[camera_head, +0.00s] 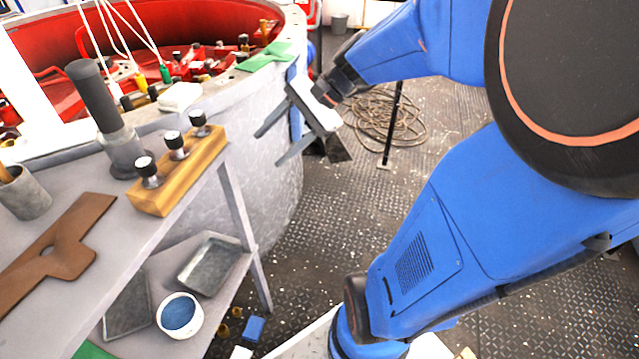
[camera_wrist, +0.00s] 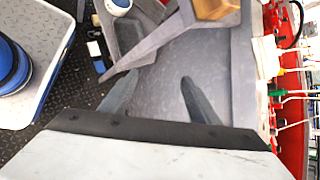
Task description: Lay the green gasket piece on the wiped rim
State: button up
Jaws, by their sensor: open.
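The green gasket piece (camera_head: 265,57) lies on the rim (camera_head: 222,82) of the large red-lined tank, at its right side in the head view. It looks flat, with part of it near the rim's outer edge. My gripper (camera_head: 269,148) is open and empty, outside the tank wall, below and to the right of the gasket, apart from it. In the wrist view my gripper's fingers (camera_wrist: 157,80) stand apart with only the grey tank wall behind them. I cannot make out the gasket in the wrist view.
A folded white cloth (camera_head: 180,97) lies on the rim. The bench at left holds a wooden block with knobs (camera_head: 180,170), a dark-handled tool (camera_head: 95,95), a cup (camera_head: 24,195) and a brown gasket (camera_head: 62,240). Cables hang over the tank. Coiled rope (camera_head: 385,120) lies on the deck.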

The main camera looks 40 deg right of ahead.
jog(key=s+d+f+n+h, duration=0.1)
jog(key=s+f+n+h, duration=0.2)
jog(key=s+n+h, duration=0.5)
jog(key=shift+s+d+n+t, duration=0.4)
jog(key=shift+s+n, duration=2.75)
jog(key=shift+n, duration=0.05)
